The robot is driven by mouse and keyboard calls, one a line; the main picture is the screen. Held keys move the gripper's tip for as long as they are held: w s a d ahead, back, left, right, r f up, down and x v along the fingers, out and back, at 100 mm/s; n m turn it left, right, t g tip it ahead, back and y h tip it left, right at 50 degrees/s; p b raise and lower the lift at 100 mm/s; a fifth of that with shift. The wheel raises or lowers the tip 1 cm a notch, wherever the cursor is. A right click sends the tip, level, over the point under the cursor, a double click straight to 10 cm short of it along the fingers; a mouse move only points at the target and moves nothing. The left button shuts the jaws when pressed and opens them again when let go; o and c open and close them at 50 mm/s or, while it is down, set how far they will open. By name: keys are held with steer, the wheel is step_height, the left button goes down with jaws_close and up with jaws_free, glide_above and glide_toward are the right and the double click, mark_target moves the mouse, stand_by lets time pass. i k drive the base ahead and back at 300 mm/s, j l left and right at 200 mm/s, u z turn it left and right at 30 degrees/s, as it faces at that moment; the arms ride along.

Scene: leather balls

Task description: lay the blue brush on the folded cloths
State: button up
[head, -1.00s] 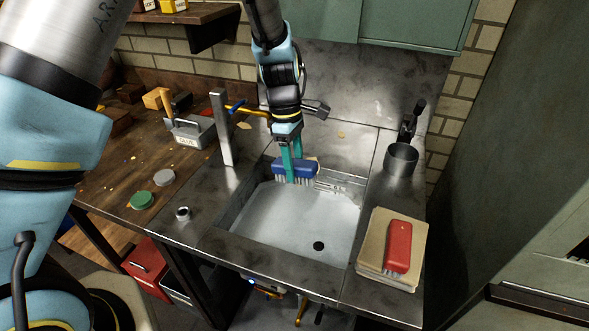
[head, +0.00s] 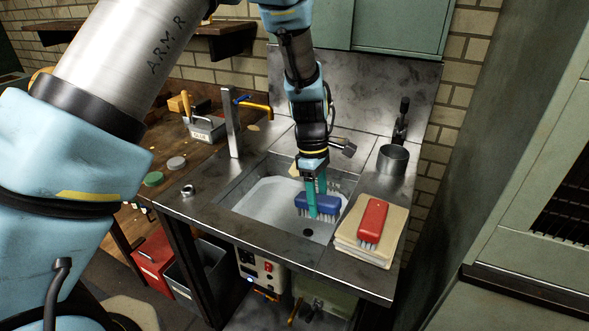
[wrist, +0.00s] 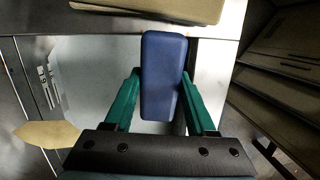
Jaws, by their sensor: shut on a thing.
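The blue brush (head: 318,204) is in my gripper (head: 316,208), bristles down, over the right part of the sink basin in the head view. In the wrist view the blue brush (wrist: 162,75) sits between the green fingers of my gripper (wrist: 163,95). The folded cloths (head: 346,240) are a beige stack on the steel counter right of the basin. A red brush (head: 373,220) lies on top of them, covering part of the stack. In the wrist view an edge of the cloths (wrist: 190,12) shows beyond the blue brush.
The sink basin (head: 265,205) lies below my gripper. A yellow tap (head: 255,105) and a steel post (head: 231,122) stand at its back left. A dark metal cup (head: 392,160) stands behind the cloths. The counter's front edge is close to the stack.

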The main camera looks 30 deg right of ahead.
mark_target(389, 210)
steer(key=k+j, duration=0.1)
steer(key=j, duration=0.15)
steer(key=k+j+z, duration=0.15)
steer(key=i+j+z, duration=0.1)
steer(key=z, duration=0.3)
steer(key=i+j+z, duration=0.1)
steer(key=z, duration=0.25)
steer(key=i+z, duration=0.55)
